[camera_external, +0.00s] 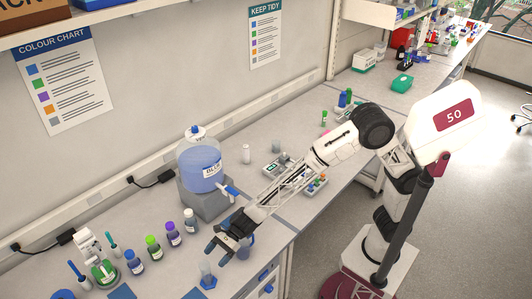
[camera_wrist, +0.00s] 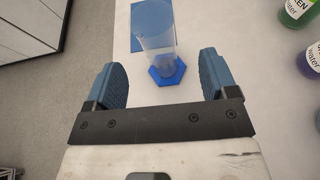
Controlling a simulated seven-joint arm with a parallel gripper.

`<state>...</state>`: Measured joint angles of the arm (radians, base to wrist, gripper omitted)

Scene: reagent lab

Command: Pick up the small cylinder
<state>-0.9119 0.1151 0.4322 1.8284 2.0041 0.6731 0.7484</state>
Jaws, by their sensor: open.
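The small cylinder (camera_wrist: 158,45) is clear, with a blue hexagonal base (camera_wrist: 167,72). In the wrist view it stands just beyond my gripper (camera_wrist: 163,72), roughly centred between the two blue fingers. My gripper is open and nothing is held in it. In the external view the small cylinder (camera_external: 206,270) stands on the bench near the front edge, just below and left of my gripper (camera_external: 222,246).
A blue water tank (camera_external: 203,168) on a grey stand (camera_external: 207,203) is behind my gripper. Several capped bottles (camera_external: 153,247) stand in a row to the left. Blue squares (camera_external: 122,292) lie on the bench near the cylinder. The bench's front edge is close by.

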